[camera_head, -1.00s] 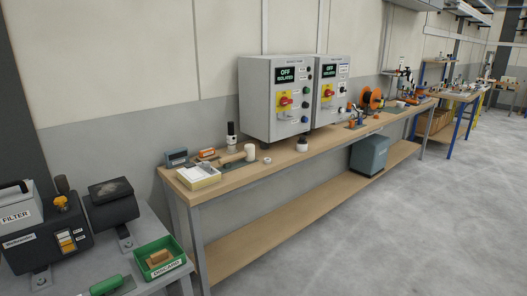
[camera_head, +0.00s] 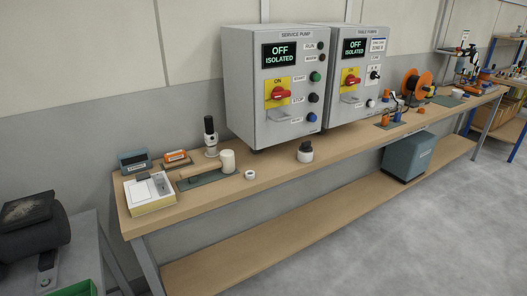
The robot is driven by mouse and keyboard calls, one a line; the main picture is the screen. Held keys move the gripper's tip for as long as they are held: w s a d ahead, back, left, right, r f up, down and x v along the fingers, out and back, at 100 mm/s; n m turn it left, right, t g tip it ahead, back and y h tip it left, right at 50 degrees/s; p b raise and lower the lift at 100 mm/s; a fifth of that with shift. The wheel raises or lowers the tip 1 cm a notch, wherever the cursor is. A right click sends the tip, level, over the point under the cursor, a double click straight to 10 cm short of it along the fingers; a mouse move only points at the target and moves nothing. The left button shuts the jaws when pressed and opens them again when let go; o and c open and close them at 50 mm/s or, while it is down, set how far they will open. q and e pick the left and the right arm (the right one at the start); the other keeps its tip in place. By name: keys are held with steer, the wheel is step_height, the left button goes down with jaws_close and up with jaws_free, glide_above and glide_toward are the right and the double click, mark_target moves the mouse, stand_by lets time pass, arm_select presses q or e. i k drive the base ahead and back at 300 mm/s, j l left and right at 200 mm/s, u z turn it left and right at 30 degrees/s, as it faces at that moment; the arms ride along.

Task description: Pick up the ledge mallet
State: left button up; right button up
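A mallet with a pale cylindrical head (camera_head: 228,161) and a light wooden handle lies near the left end of the wooden bench (camera_head: 270,180). Its handle points left, over a dark green mat (camera_head: 208,179). Neither of my grippers shows in the head view, so their state cannot be seen.
A white-and-yellow box (camera_head: 150,194) stands left of the mallet, with small blue and orange blocks behind. A black-topped white device (camera_head: 210,137) stands behind it, a white ring (camera_head: 250,175) to its right. Two grey control cabinets (camera_head: 270,90) stand farther right. Open floor lies in front.

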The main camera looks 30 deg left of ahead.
mark_target(226, 162)
steer(key=i+l+u, duration=0.1)
steer(key=i+u, duration=0.2)
steer(key=i, duration=0.2)
steer(key=i+l+u, duration=0.35)
steer(key=i, duration=0.15)
steer(key=i+j, duration=0.05)
steer(key=j, duration=0.05)
